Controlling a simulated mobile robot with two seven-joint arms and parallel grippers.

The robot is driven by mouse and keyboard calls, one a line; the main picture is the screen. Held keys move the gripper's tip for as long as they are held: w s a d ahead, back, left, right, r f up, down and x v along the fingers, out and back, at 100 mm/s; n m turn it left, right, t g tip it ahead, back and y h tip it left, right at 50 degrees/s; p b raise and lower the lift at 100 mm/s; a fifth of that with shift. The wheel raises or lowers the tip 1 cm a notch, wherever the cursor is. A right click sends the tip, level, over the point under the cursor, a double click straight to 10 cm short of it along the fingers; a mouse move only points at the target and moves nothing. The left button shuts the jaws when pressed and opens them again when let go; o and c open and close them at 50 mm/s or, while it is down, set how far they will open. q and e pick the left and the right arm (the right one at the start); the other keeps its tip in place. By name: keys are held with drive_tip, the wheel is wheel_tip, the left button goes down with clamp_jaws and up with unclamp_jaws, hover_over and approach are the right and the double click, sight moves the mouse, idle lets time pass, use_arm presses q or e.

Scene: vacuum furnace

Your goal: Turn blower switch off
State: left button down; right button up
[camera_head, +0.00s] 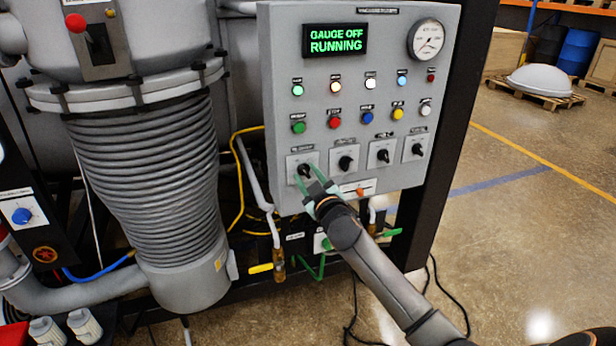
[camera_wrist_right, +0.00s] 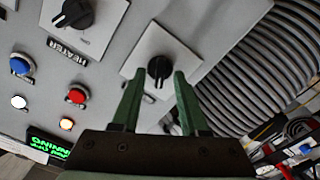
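The grey control panel (camera_head: 365,140) has a row of black rotary switches along its bottom. The leftmost switch (camera_head: 304,170) sits on a white square plate. It also shows in the right wrist view as a black knob (camera_wrist_right: 159,67); I cannot read its label. My right gripper (camera_head: 313,180) reaches up to this switch from below. In the right wrist view its green fingers (camera_wrist_right: 159,78) are open, one on each side of the knob, with gaps visible. The display (camera_head: 335,40) reads "GAUGE OFF RUNNING". My left gripper is not in view.
A neighbouring switch (camera_wrist_right: 73,14) is labelled HEATER. Coloured buttons and lamps (camera_head: 334,123) and a round gauge (camera_head: 426,39) sit above the switches. A ribbed grey cylinder (camera_head: 145,165) stands left of the panel. Open floor (camera_head: 520,210) lies to the right.

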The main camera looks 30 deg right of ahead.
drive_tip(key=shift+s, duration=0.1)
drive_tip(key=b+v, duration=0.1)
drive_tip(key=v, duration=1.1)
drive_tip(key=shift+s+a+r, duration=0.1)
drive_tip(key=shift+s, duration=0.05)
drive_tip(key=s+a+f+g+y, duration=0.2)
drive_tip(key=s+a+f, duration=0.15)
drive_tip(key=f, duration=0.45)
drive_tip(key=s+a+f+g+y, duration=0.15)
drive_tip(key=a+f, duration=0.25)
drive_tip(key=f, duration=0.5)
drive_tip(key=s+a+f+g+y, duration=0.1)
drive_tip(key=s+a+f+g, duration=0.1)
drive_tip(key=s+a+f, duration=0.3)
drive_tip(key=s+a+f+m+g+y, duration=0.1)
drive_tip(key=s+a+f+g+y, duration=0.1)
drive_tip(key=s+a+f, duration=0.4)
drive_tip(key=s+f+g, duration=0.1)
drive_tip(key=s+f, duration=0.3)
drive_tip(key=s, duration=0.2)
drive_tip(key=shift+a, duration=0.15)
